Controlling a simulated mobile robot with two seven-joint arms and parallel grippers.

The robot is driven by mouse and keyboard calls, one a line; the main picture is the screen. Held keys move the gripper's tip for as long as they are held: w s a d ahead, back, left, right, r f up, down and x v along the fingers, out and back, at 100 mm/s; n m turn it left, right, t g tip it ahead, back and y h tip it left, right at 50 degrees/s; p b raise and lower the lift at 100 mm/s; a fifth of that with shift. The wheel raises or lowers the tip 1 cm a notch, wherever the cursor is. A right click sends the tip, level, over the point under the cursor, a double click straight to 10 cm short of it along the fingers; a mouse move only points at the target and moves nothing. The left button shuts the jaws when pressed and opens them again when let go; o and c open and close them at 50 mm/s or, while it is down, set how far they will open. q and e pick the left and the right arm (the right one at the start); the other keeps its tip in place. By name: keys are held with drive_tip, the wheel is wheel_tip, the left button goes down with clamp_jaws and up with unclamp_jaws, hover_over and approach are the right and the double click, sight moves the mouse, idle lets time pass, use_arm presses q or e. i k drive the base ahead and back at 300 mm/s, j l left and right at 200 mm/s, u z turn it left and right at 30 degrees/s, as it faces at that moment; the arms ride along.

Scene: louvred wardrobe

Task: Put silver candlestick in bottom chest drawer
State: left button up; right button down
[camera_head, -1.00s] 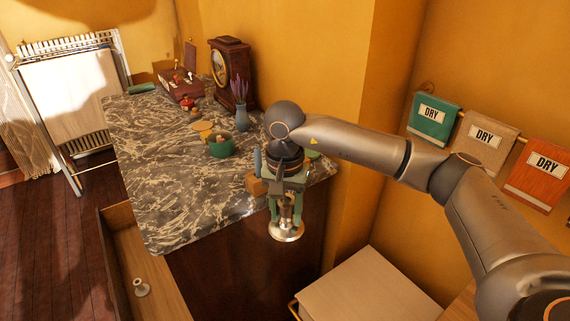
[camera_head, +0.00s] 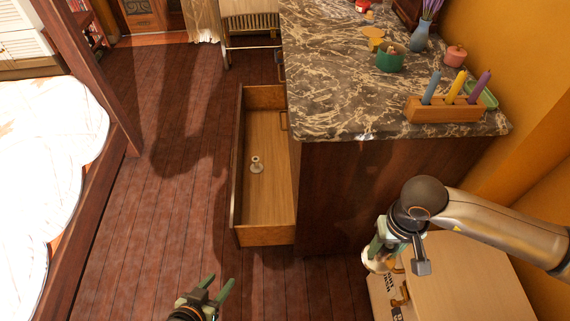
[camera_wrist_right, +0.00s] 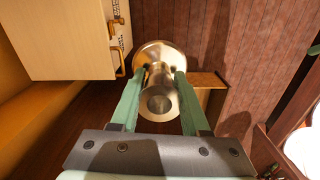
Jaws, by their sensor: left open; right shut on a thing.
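The silver candlestick (camera_wrist_right: 160,62) is between the green fingers of my right gripper (camera_wrist_right: 155,92), which is shut on it. In the head view, my right gripper (camera_head: 380,246) holds the candlestick (camera_head: 377,262) beside the near end of the chest, with its round base low. The gripper partly hides it there. The bottom chest drawer (camera_head: 240,236) is pulled out to the left of the chest, apart from the candlestick. My left gripper (camera_head: 214,297) is open and empty at the bottom, in front of the drawer.
The chest's marble top (camera_head: 340,80) bears a candle block (camera_head: 445,109), a green pot (camera_head: 390,60) and a vase (camera_head: 420,38). A pale cabinet (camera_head: 455,275) stands below my right arm. A bed (camera_head: 40,150) is at the left. The wooden floor (camera_head: 180,150) between is clear.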

sight(262, 196)
drive_tip(key=i+j+z, duration=0.1)
drive_tip(key=j, duration=0.4)
drive_tip(key=i+j, duration=0.15)
drive_tip(key=j, duration=0.35)
drive_tip(key=i+j+z, duration=0.15)
drive_tip(key=j, duration=0.4)
drive_tip(key=i+j+z, duration=0.1)
drive_tip(key=j, duration=0.25)
drive_tip(key=i+j+z, duration=0.1)
drive_tip(key=i+j, duration=0.15)
drive_tip(key=i+j+z, duration=0.1)
drive_tip(key=j, duration=0.4)
drive_tip(key=i+j+z, duration=0.1)
drive_tip(key=j, duration=0.25)
drive_tip(key=i, duration=0.05)
